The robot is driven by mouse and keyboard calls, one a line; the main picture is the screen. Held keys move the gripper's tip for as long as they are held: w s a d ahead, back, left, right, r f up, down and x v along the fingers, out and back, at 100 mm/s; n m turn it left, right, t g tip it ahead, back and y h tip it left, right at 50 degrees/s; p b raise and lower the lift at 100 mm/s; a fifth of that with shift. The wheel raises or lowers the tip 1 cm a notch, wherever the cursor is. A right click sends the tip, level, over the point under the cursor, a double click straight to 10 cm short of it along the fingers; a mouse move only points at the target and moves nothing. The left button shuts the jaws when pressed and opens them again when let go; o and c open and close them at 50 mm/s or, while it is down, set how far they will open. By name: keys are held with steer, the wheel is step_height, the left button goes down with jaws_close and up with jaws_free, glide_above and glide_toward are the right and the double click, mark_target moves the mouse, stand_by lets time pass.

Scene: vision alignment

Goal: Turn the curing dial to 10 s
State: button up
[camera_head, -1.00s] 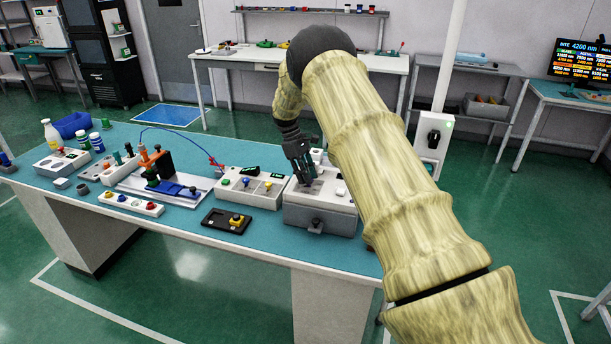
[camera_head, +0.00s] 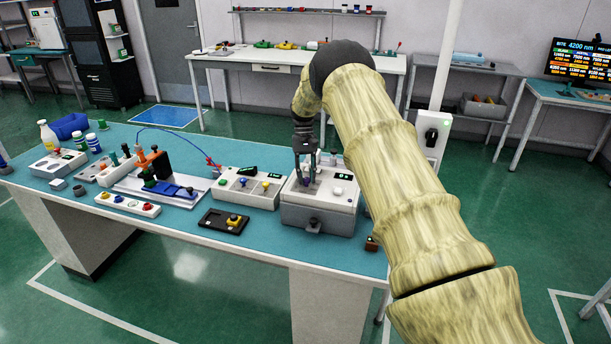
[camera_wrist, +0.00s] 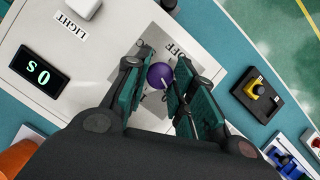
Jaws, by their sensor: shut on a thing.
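The curing unit is a white box (camera_head: 345,222) at the right end of the teal bench. A black display (camera_wrist: 40,72) on the box reads "0 s", upside down in the wrist view. Part of the dial scale is hidden by the fingers.
A white button (camera_wrist: 77,8) stands by the "LIGHT" label.

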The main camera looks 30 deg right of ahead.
steer(key=shift+s+d+m+y, duration=0.15)
steer(key=shift+m+y, duration=0.15)
steer(key=shift+m, duration=0.5)
steer(key=shift+w+r, duration=0.15)
steer(key=shift+w, duration=0.05)
steer(key=o, duration=1)
steer(key=shift+t, duration=0.3)
steer(key=shift+o, duration=0.2)
steer(key=shift+s, duration=0.1)
steer(key=v, duration=1.2)
